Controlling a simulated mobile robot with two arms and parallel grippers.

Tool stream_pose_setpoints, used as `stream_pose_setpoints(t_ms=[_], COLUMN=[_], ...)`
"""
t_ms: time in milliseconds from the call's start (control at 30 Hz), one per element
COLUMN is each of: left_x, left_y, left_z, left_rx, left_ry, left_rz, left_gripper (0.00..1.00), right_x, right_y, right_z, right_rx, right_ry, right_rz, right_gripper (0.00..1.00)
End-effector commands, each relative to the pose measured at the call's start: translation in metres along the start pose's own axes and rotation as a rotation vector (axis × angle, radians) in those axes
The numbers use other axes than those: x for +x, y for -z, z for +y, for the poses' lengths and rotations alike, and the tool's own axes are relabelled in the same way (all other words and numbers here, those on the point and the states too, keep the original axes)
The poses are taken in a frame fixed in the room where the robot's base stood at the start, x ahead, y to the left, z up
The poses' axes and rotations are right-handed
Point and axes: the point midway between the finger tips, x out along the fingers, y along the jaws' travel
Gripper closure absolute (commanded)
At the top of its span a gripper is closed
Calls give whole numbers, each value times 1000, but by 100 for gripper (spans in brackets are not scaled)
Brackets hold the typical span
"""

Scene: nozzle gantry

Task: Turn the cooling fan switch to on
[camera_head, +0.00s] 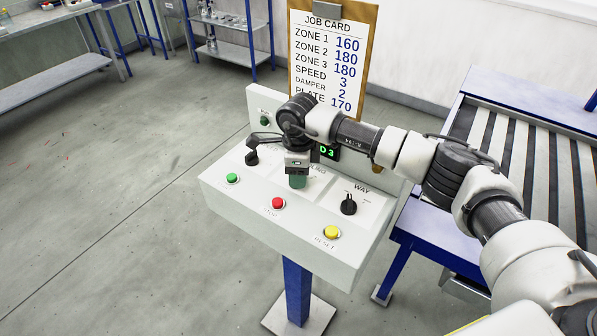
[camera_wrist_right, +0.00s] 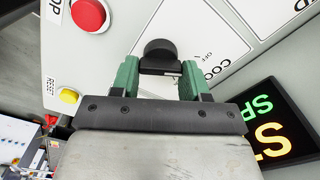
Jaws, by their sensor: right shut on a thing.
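The cooling fan switch is a black knob (camera_wrist_right: 159,52) on the sloped white control panel (camera_head: 318,236). In the wrist view it sits between the green fingers of my right gripper (camera_wrist_right: 160,74), which is shut on it. Its OFF label shows beside it; the rest of its label is partly hidden. In the head view my right gripper (camera_head: 298,182) is down at the panel's middle and hides the knob. Which way the knob points is hard to tell. My left gripper is not in view.
A job card (camera_head: 330,50) stands behind. A roller conveyor (camera_head: 530,150) is at right. Open floor lies left.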

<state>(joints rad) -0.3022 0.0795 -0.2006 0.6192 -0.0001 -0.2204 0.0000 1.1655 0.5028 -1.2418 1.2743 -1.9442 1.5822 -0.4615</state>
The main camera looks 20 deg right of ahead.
Motion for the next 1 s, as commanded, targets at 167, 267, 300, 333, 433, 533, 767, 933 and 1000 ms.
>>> stream_pose_setpoints(t_ms=[167,267,300,333,433,533,767,933,1000], left_x=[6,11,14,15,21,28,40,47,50], left_y=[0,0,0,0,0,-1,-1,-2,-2], left_z=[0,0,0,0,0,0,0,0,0], left_rx=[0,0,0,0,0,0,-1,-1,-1], left_ry=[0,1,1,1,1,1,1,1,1], left_rz=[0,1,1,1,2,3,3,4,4], left_gripper=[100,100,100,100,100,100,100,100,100], right_x=[1,2,2,2,2,2,2,1,1], right_y=[0,0,0,0,-1,-1,-1,-2,-2], right_z=[0,0,0,1,1,1,2,3,3], right_rx=[58,118,146,170,256,349,568,721,777], right_ry=[0,0,0,0,1,1,1,1,1], right_rz=[-2,-2,-2,-2,-2,-2,-2,-2,-3], right_gripper=[78,78,78,78,78,78,78,78,78])
